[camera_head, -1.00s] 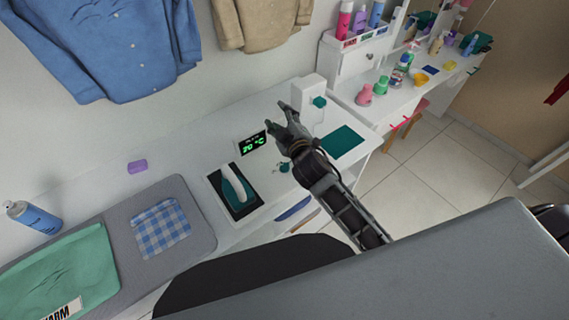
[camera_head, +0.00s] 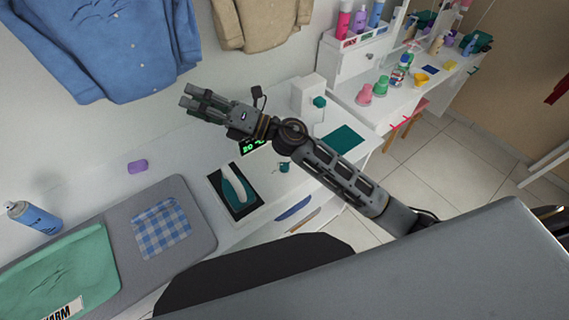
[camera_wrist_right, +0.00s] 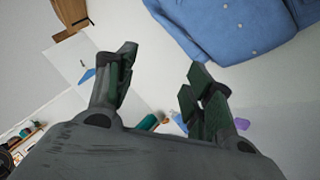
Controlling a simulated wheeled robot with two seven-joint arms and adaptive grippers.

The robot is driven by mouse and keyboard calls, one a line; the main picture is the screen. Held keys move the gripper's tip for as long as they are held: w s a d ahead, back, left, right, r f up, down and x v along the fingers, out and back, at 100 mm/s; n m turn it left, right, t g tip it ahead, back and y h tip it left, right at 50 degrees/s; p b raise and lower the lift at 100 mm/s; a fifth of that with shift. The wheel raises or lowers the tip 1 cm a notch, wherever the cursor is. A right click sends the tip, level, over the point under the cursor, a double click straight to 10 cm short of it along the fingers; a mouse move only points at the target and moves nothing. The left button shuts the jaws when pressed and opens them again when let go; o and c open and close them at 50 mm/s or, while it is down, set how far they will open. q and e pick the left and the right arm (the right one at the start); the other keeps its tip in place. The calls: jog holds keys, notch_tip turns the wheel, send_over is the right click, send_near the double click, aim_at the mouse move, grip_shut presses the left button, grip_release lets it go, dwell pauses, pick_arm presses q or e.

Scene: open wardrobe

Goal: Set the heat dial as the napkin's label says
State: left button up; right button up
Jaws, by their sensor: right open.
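A blue-and-white checked cloth (camera_head: 161,229), which looks like the napkin, lies flat on the grey ironing pad; I see no label on it. A green cloth (camera_head: 62,270) at lower left bears a white label (camera_head: 66,310), cut off by the picture edge, with "ARM" legible. A small teal knob (camera_head: 284,167), probably the heat dial, is on the white counter right of the iron. The green-lit display (camera_head: 253,147) reads about 20 °C and is partly hidden by my arm. My right gripper (camera_head: 188,98) is open and empty above the counter, left of the knob; its spread fingers (camera_wrist_right: 160,78) show in the wrist view.
A teal-and-white iron (camera_head: 236,187) rests on a dark plate. A purple block (camera_head: 137,166) and a blue spray can (camera_head: 33,217) stand near the wall. A white dispenser (camera_head: 308,95) with a teal knob is behind my arm. Shirts hang above.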

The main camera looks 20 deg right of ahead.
jog(key=s+a+f+n+g, duration=0.2)
jog(key=n+g, duration=0.2)
jog(key=n, duration=0.1)
jog(key=n+g+h, duration=0.6)
jog(key=n+h, duration=0.6)
jog(key=h, duration=0.7)
send_over(285, 164)
notch_tip(285, 164, down, 17)
jog(key=shift+a+f, duration=0.1)
jog(key=shift+f, duration=0.1)
jog(key=shift+f, duration=0.15)
jog(key=shift+f+p, duration=1.5)
jog(key=shift+f, duration=5.25)
